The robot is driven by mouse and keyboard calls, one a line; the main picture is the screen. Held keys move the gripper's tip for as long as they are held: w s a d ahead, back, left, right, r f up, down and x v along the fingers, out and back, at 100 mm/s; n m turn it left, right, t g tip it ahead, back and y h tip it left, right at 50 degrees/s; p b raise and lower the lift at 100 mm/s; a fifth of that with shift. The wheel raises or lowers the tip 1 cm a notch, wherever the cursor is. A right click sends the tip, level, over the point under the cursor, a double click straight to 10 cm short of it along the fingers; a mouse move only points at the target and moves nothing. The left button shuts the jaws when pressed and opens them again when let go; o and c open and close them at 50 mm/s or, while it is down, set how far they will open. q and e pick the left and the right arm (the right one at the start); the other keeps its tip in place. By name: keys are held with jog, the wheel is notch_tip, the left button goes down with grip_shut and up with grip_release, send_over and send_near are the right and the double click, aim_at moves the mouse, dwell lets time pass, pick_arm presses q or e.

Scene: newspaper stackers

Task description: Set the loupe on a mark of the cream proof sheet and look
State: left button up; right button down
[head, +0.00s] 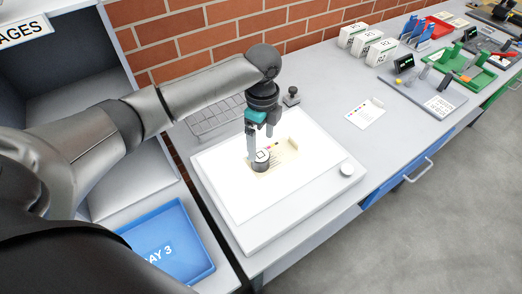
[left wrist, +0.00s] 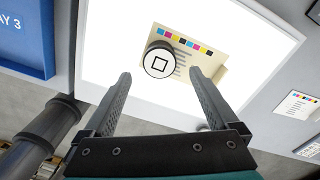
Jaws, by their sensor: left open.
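The cream proof sheet (head: 283,152) lies on the bright light table (head: 225,165). In the left wrist view the sheet (left wrist: 190,69) shows a row of coloured squares along one edge and grey lines of print. The loupe (head: 261,160), a dark round piece with a white top and a square outline, stands on the sheet's left part. It also shows in the left wrist view (left wrist: 159,62). My left gripper (head: 258,148) is open above the loupe, and its fingers (left wrist: 160,78) are apart with nothing held. What lies under the loupe is hidden. My right gripper is not in view.
A blue tray (head: 206,267) marked "AY 3" sits at the lower left. A wire rack (head: 213,121) and small dark stand (head: 291,97) are behind. A printed card (head: 366,112) lies right; white boxes (head: 366,43) stand further back.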

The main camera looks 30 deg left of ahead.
aim_at(262, 155)
pick_arm(q)
notch_tip(262, 155, up, 5)
jog(key=shift+r, duration=0.1)
jog(key=shift+d, duration=0.1)
dwell(0.6)
